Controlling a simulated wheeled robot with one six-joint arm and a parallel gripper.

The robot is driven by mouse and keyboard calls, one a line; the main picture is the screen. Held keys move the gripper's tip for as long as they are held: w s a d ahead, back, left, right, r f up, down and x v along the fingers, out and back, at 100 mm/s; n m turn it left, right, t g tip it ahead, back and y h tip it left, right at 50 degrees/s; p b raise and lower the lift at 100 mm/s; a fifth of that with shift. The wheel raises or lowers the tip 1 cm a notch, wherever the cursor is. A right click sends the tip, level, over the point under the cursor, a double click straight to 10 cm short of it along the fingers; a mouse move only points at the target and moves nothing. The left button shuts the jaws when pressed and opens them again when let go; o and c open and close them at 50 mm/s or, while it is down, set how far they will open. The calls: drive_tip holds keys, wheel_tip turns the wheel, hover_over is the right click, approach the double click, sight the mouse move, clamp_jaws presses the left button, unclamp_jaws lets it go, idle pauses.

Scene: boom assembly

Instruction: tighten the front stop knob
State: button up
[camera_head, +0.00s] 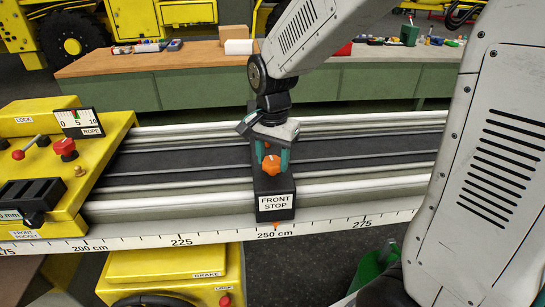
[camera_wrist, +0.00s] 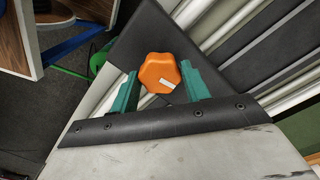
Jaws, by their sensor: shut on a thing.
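The front stop (camera_head: 274,202) is a black block with a white "FRONT STOP" label, sitting across the rail by the 250 cm mark. Its orange lobed knob (camera_head: 271,165) is on top, and a white mark shows on the knob (camera_wrist: 160,72) in the wrist view. My gripper (camera_head: 272,158) reaches down from above, its green fingers on either side of the knob. In the wrist view my gripper (camera_wrist: 158,84) is shut on the knob. The wrist view hides the exact contact at the fingertips.
A yellow carriage (camera_head: 105,128) with a rope gauge, red knobs and levers stands on the rail at left. A scale (camera_head: 180,241) runs along the front edge. A green workbench (camera_head: 190,88) stands behind. The rail right of the stop is clear.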

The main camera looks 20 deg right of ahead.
sight(273, 160)
drive_tip(key=shift+w+m, duration=0.1)
drive_tip(key=shift+m, duration=0.9)
drive_tip(key=o, duration=1)
drive_tip(key=shift+r, duration=0.1)
wheel_tip(273, 160, up, 8)
drive_tip(key=shift+f, duration=0.15)
